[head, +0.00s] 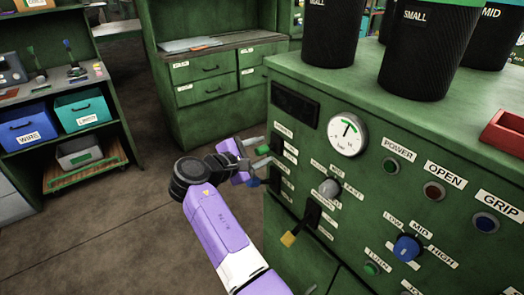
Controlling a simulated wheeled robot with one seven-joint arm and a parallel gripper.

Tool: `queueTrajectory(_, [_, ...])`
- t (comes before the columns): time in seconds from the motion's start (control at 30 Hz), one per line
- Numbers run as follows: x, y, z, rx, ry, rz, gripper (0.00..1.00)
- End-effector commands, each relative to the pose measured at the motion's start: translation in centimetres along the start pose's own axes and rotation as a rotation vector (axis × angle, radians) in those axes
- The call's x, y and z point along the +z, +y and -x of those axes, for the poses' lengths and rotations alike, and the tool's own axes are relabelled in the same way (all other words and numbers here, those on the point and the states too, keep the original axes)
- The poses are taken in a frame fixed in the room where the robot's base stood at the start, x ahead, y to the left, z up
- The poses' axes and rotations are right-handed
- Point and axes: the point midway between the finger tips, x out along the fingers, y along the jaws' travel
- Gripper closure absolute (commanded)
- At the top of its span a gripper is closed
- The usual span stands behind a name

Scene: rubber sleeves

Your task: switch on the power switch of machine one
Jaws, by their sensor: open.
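The green machine's front panel (345,215) fills the right of the head view. Black switches with coloured handles are on its left part: a green handle (262,150), a blue handle (253,182) and a yellow handle (288,239). The small labels beside them are too small to read, so I cannot tell which belongs to machine one. My gripper (257,153) is open at the upper switch, its fingers near the green handle. I cannot tell whether they touch it. My wrist hides part of this area. A green button (390,166) sits under a POWER label.
The panel also carries a gauge (347,135), a grey knob (328,187), a blue knob (407,248) and more buttons. Black bins (428,55) and a red tray (505,132) stand on top. A green cabinet (215,85) is behind; bare floor (110,225) is left.

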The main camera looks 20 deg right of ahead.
Motion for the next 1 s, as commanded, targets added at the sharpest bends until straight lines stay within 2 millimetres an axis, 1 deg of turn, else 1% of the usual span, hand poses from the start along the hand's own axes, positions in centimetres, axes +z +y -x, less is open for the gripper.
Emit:
queueTrajectory(0.13, [-0.02,0.01,-0.73,0.001,0.001,0.000,0.55])
queueTrajectory(0.37, [-0.02,0.03,-0.80,0.001,0.001,-0.001,0.55])
queueTrajectory(0.4, [-0.02,0.03,-0.79,0.001,0.001,-0.001,0.58])
queueTrajectory(0.47, [-0.02,0.03,-0.79,0.001,0.001,-0.001,0.70])
queueTrajectory(0.6, [-0.03,0.03,-0.78,0.001,0.001,-0.001,0.98])
queueTrajectory(0.63, [-0.03,0.03,-0.78,0.001,0.001,-0.001,1.00])
queueTrajectory(0.8, [0.06,0.11,-0.75,-0.002,0.004,-0.002,1.00])
queueTrajectory(1.0, [0.68,0.72,-0.59,-0.039,0.044,-0.016,1.00])
